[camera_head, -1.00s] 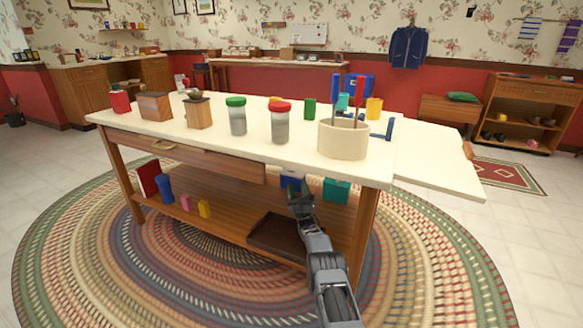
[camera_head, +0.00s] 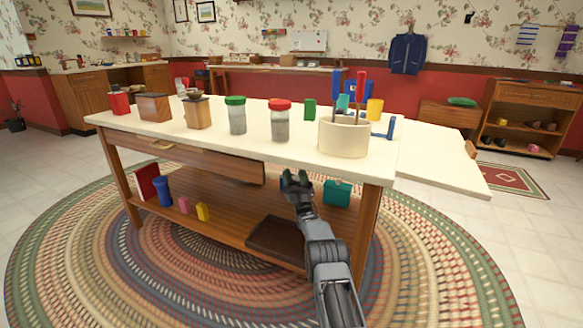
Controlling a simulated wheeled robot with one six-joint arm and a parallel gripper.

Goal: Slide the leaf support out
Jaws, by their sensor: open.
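The worktable's pale top (camera_head: 270,153) has a lighter leaf (camera_head: 440,172) standing out flat at its right end. A small wooden end piece (camera_head: 470,149) shows at the leaf's far right edge; I cannot tell whether it is the leaf support. No support is clearly visible under the leaf. My gripper (camera_head: 295,177) is open and empty, in front of the table, below the top's front edge and left of the right front leg (camera_head: 366,232). It appears apart from the table.
A wooden drawer (camera_head: 205,158) with a handle is in the table's front. A cream crock (camera_head: 343,137) of tools stands near the top's right front corner. The lower shelf holds a dark tray (camera_head: 275,238) and a teal box (camera_head: 337,193).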

